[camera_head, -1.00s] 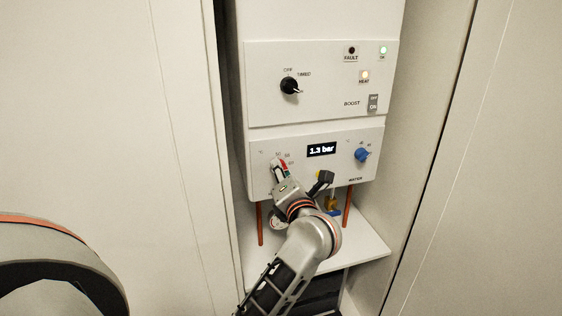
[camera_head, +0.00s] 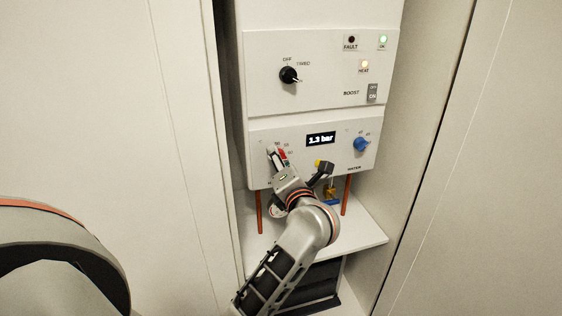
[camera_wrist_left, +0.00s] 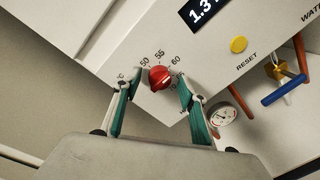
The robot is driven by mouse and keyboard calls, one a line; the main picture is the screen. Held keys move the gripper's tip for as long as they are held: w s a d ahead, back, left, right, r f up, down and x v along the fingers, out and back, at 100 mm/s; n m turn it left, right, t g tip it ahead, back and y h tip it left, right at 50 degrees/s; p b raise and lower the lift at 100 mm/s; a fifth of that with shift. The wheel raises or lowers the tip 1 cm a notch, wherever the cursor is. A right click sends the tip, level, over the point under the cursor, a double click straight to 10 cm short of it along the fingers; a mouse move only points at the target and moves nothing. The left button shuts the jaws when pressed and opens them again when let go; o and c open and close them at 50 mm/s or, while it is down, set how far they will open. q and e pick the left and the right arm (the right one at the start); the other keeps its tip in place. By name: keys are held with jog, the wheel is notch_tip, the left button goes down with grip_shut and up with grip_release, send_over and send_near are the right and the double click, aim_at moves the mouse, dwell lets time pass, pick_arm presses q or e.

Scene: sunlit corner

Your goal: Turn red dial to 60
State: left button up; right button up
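The red dial (camera_wrist_left: 160,77) sits on the lower panel of the white unit, with 50, 55 and 60 printed around its upper side. Its pointer direction is too small to read. My left gripper (camera_wrist_left: 156,82) is open, its fingertips on either side of the dial. The right fingertip is close to the dial and a gap shows on the left; contact cannot be told. In the head view the left gripper (camera_head: 278,156) partly covers the red dial (camera_head: 283,154). My right gripper is not in view.
A display (camera_head: 321,139) reads 1.3 bar. A blue dial (camera_head: 361,144) is at the right and a black knob (camera_head: 289,75) above. A yellow reset button (camera_wrist_left: 239,45), gauge (camera_wrist_left: 222,114) and blue-handled valve (camera_wrist_left: 284,90) are close to the gripper. Cabinet walls flank the unit.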

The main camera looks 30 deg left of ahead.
pick_arm(q)
jog(key=shift+d, duration=0.1)
jog(key=v, duration=0.7)
jog(key=shift+s, duration=0.25)
